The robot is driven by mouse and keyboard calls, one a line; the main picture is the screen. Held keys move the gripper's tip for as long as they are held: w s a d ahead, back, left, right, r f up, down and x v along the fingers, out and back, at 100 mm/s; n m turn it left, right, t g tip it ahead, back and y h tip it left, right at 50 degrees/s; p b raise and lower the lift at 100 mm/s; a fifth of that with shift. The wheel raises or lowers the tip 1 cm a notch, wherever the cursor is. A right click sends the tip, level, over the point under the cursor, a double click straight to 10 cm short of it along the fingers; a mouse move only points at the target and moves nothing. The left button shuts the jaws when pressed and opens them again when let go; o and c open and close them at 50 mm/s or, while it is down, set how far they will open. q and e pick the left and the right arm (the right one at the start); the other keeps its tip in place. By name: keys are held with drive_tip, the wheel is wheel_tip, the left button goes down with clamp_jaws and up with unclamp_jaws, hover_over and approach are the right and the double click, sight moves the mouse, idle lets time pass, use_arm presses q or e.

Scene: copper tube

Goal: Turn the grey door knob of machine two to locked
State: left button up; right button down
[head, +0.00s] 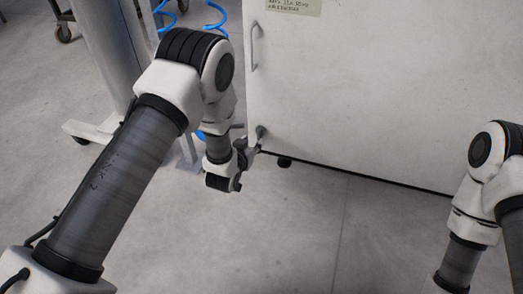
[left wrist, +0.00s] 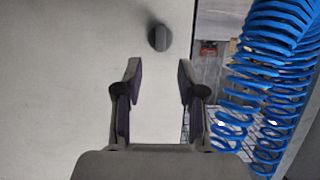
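The grey door knob (head: 261,132) sits low on the white machine door, near its left edge, in the head view. In the left wrist view the knob (left wrist: 159,38) shows as a dark grey rounded shape beyond the fingertips. My left gripper (head: 252,147) is close to the knob in the head view. In the left wrist view my left gripper (left wrist: 157,72) is open, its two dark-padded fingers apart with nothing between them. The knob lies ahead of the gap between the fingers. My right arm shows at the right of the head view, but its gripper is out of the picture.
The white machine door (head: 350,90) has a vertical handle (head: 254,46) and a label (head: 293,6). Blue coiled hose (left wrist: 280,70) hangs to the right of the door edge in the left wrist view. The floor (head: 300,230) before the machine is clear.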

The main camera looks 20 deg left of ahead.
sight(258, 133)
use_arm(q)
drive_tip(key=b+x, duration=0.3)
drive_tip(key=x, duration=0.4)
drive_tip(key=shift+s, duration=0.1)
drive_tip(key=shift+w, duration=0.3)
drive_tip(key=c, duration=0.7)
drive_tip(key=shift+r, duration=0.15)
clamp_jaws()
